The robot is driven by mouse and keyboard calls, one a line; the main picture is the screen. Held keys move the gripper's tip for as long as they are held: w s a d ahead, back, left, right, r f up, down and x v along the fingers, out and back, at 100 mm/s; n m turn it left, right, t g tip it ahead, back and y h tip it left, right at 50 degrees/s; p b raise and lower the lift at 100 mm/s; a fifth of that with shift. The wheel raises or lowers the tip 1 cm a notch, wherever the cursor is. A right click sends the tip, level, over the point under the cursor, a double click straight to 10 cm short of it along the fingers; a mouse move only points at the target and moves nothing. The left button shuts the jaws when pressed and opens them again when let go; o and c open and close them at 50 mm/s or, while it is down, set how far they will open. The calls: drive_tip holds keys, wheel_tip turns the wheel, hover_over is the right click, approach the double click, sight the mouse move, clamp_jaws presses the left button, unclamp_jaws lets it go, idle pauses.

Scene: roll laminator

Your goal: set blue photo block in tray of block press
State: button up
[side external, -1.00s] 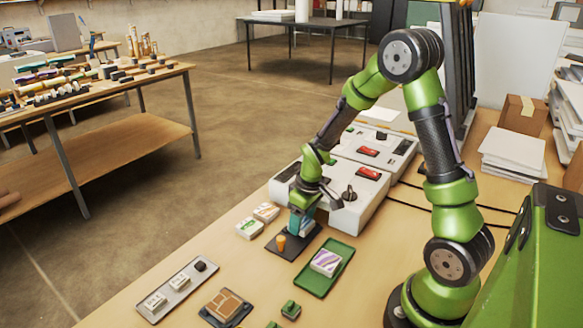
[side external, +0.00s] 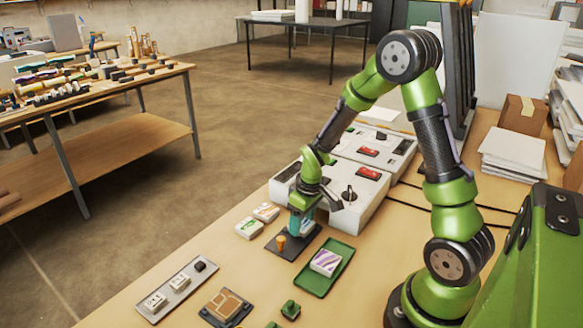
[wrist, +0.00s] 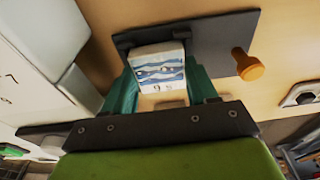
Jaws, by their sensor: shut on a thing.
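The blue photo block (wrist: 158,68) is a white block with blue wave bands on its face. My gripper (side external: 303,224) is shut on it, with teal fingers on both sides in the wrist view (wrist: 160,88). The block press (side external: 277,251) is a dark flat plate with an orange knob (side external: 281,240); its plate also shows in the wrist view (wrist: 222,62). The block is at the plate, by a dark raised bar. I cannot tell whether it rests in the tray or hangs just above it. In the side view my fingers mostly hide the block.
The white laminator (side external: 345,212) with red switches stands close behind my gripper. A green tray (side external: 312,281) holds a purple-striped block (side external: 325,262). Two picture blocks (side external: 249,228) lie left of the press. A grey switch strip (side external: 178,290) and a brown-patterned block (side external: 226,304) lie in front.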

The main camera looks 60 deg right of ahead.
drive_tip(key=o, duration=0.8)
drive_tip(key=shift+r, duration=0.15)
drive_tip(key=shift+r, duration=1.35)
drive_tip(key=o, duration=0.5)
drive_tip(key=shift+o, duration=0.2)
drive_tip(key=shift+r, duration=0.1)
